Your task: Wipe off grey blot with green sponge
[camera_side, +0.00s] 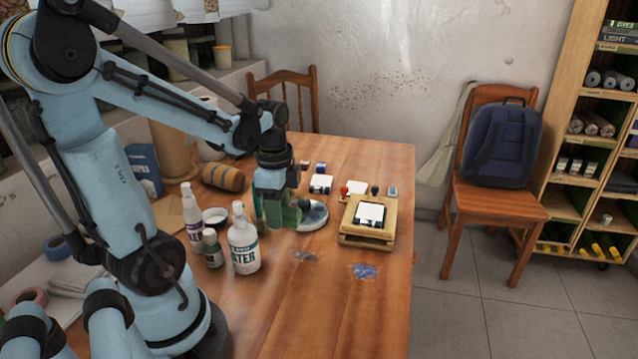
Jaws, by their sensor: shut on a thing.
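My gripper (273,208) points down over the wooden table, just behind the white water bottle. It is shut on the green sponge (281,217), which shows as a green block at its fingertips. The sponge appears next to the round grey-blue dish; I cannot tell whether it touches the dish or is above it. The grey blot (304,256) is a small dark smear on the table, in front of the dish and to the right of the water bottle. The sponge is apart from the blot, behind it and to the left.
The white water bottle (243,240) and smaller bottles stand left of the blot. The dish (314,215) lies behind it. A blue blot (364,271) lies to its right. A wooden stand (368,238) and stamps sit farther back. The table front is clear.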

